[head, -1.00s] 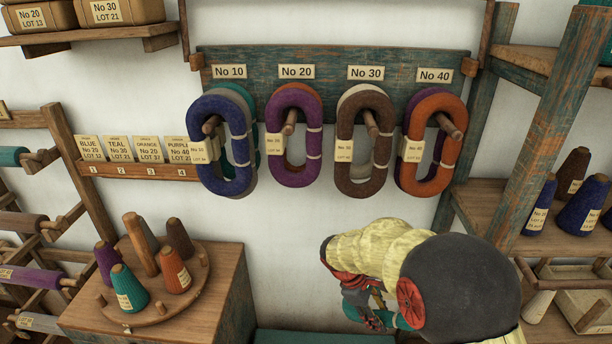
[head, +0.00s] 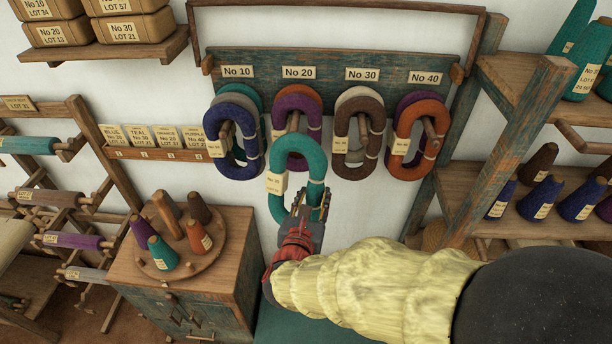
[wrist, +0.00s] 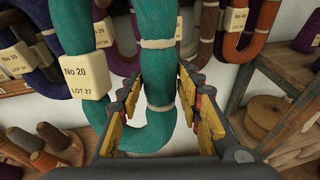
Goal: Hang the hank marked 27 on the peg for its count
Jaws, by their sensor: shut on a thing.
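The teal hank (head: 278,207) hangs upright from my gripper (head: 312,203), in front of the rack. In the wrist view its tag (wrist: 84,76) reads No 20, LOT 27, and the hank's right strand (wrist: 158,70) lies between the jaws of my gripper (wrist: 160,103). The No 20 peg (head: 294,122) sits under the No 20 label (head: 299,72). A purple hank (head: 314,104) hangs on that peg, partly hidden behind the teal one. In the head view the teal hank's top overlaps this peg's area, apart from it or touching I cannot tell.
Blue hanks (head: 211,135) hang at No 10, brown (head: 375,130) at No 30 and orange (head: 401,130) at No 40, close on both sides. A cone turntable (head: 184,265) stands on a cabinet at lower left. A wooden shelf post (head: 503,165) rises at right.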

